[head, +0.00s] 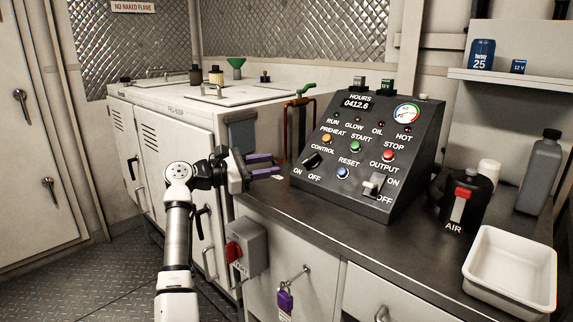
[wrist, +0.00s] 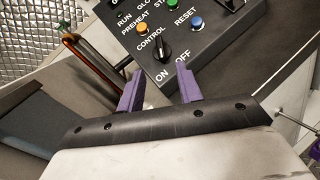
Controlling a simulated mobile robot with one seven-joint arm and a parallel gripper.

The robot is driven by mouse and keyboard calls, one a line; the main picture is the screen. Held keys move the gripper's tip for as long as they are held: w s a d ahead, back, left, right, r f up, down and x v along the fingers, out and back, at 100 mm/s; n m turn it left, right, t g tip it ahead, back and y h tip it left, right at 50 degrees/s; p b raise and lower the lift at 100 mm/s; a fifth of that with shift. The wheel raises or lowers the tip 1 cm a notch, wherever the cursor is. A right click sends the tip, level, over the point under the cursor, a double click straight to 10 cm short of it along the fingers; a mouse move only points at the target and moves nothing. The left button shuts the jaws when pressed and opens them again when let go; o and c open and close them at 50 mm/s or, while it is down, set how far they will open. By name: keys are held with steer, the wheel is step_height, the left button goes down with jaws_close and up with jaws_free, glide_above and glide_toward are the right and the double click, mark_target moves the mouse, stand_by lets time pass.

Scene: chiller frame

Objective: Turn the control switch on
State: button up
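The control switch (head: 311,161) is a black rotary knob at the lower left of the dark sloped control panel (head: 345,195), with ON printed below left and OFF below right. Which mark it points to is too small to tell. It also shows in the wrist view (wrist: 162,48), just beyond my fingertips. My gripper (head: 274,164) is open and empty, its two purple fingers apart. It is left of the panel, pointing toward the knob, and does not touch it. In the wrist view the knob lies between the lines of the fingers (wrist: 160,82).
A copper-coloured pipe (head: 288,130) stands behind my gripper. A black AIR canister (head: 464,200) and white tray (head: 511,270) are on the right of the counter.

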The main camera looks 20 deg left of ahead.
steer(key=shift+v, duration=1.2)
